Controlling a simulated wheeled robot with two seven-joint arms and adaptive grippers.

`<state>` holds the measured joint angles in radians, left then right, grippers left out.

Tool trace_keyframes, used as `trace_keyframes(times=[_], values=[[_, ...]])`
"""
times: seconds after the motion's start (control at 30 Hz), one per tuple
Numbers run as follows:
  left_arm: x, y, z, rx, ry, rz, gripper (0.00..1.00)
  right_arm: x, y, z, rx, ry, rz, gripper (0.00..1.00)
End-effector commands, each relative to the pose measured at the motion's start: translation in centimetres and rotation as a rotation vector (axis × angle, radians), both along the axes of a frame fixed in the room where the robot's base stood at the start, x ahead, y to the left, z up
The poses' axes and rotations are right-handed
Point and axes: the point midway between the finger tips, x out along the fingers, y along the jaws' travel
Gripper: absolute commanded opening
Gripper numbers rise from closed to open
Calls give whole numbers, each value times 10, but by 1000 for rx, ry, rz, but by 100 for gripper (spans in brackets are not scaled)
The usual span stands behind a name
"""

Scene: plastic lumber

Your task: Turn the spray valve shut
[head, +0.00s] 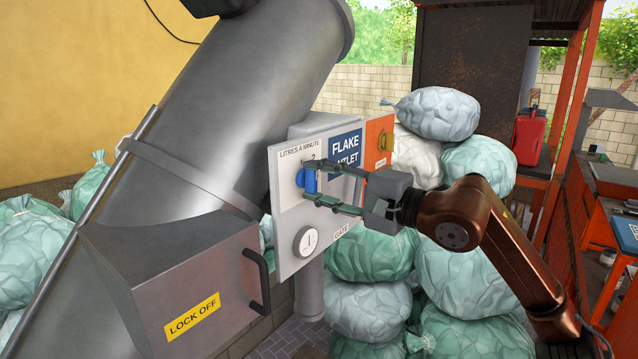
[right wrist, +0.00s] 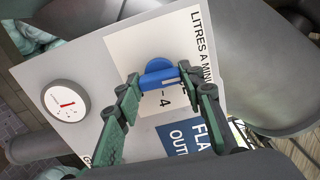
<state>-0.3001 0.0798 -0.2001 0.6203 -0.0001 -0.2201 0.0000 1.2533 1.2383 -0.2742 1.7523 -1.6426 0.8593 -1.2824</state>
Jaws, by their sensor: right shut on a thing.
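The spray valve is a blue knob (head: 307,180) on the white "LITRES A MINUTE" plate (head: 290,193) of the grey panel. In the right wrist view the blue knob (right wrist: 160,74) has a raised bar with a pale mark, and a "4" shows beside it. My right gripper (head: 313,182) reaches in from the right and is shut on the knob; its green fingers stand on either side of the bar in the right wrist view (right wrist: 160,85). Part of the dial's print is hidden by the fingers and knob. My left gripper is not in view.
A round gauge (head: 307,240) sits low on the panel, with a blue "FLAKE OUTLET" sign (head: 346,148) and an orange plate (head: 379,142) to the right. A grey "LOCK OFF" box (head: 190,285) with a handle stands in front. Filled bags (head: 372,255) are piled behind.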

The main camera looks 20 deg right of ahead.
Motion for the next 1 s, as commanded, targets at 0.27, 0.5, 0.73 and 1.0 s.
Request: trace_keyframes(times=[0.27, 0.5, 0.73, 1.0], values=[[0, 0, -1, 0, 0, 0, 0, 0, -1, 0, -44, -36, -1, 12], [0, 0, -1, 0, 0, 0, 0, 0, -1, 0, -49, -40, -1, 12], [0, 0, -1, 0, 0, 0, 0, 0, -1, 0, -49, -39, -2, 40], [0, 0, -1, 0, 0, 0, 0, 0, 0, 0, -48, -38, 0, 54]])
